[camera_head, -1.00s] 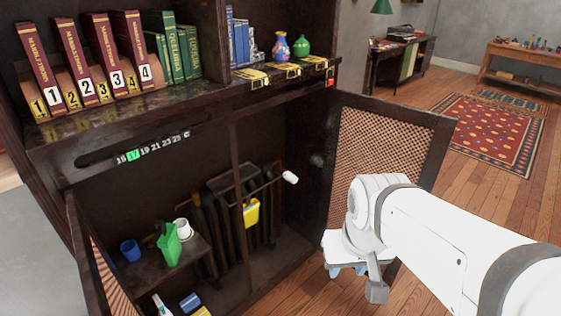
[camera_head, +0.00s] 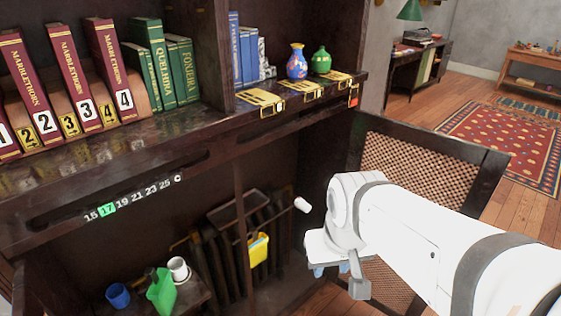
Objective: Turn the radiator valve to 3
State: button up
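The radiator (camera_head: 222,255) stands dark and ribbed inside the open lower cabinet. A white valve knob (camera_head: 301,204) sticks out at its upper right; its numbers are too small to read. My gripper (camera_head: 330,270) is at the right of the cabinet opening, to the lower right of the knob and apart from it in the picture. Only small blue parts of its fingers show below the white wrist, so its opening is hidden. Nothing is seen held in it.
The latticed cabinet door (camera_head: 420,175) stands open behind my arm. A temperature strip (camera_head: 130,200) has 17 lit green. A yellow container (camera_head: 259,249) hangs at the radiator. A low shelf holds a blue cup (camera_head: 118,295), a green container (camera_head: 161,291) and a white cup (camera_head: 178,268).

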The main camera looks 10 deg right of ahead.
aim_at(300, 202)
jog(key=z, duration=0.35)
jog(key=i, duration=1.15)
jog(key=z, duration=0.8)
